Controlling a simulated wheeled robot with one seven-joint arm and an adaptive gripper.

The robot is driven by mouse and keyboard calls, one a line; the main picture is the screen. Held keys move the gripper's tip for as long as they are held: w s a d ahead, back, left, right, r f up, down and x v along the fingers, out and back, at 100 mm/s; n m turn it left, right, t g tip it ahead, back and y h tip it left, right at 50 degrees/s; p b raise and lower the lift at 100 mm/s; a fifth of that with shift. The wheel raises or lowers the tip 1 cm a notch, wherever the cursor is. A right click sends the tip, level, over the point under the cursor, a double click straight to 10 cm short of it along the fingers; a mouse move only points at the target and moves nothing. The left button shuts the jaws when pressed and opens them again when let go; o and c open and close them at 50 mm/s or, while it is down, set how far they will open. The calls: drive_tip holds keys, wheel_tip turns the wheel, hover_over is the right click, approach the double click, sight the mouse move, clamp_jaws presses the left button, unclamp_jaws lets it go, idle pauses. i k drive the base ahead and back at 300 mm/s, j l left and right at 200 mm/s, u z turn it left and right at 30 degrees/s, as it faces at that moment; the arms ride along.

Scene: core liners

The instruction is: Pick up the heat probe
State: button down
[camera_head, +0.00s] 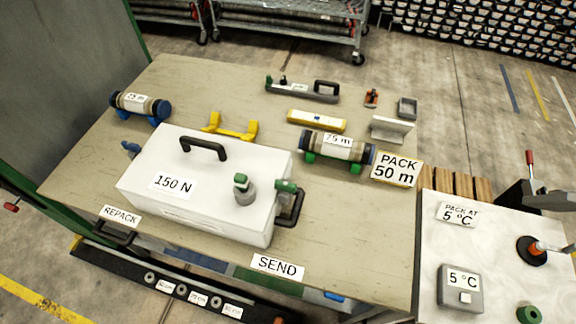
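No part that I can make out as the heat probe is labelled. The likeliest one is a pale rod with an orange end (545,247), which lies across a black disc (526,252) on the white table (455,242) at the right. Its far end runs toward the right edge of the picture. A grey box marked 5 °C (449,293) sits on the same table, left of and nearer than the disc. My gripper does not show clearly in this view, so I cannot tell where it is relative to the rod.
A dark fixture with a red-tipped lever (530,158) stands behind the disc. A green ring (529,314) lies at the near edge. The wooden table (345,240) on the left carries a white 150 N case (150,188), a 75 m cylinder (330,151) and other parts.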

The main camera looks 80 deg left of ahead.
sight(241, 181)
drive_tip(key=k+u, duration=0.1)
drive_tip(key=u, duration=3.1)
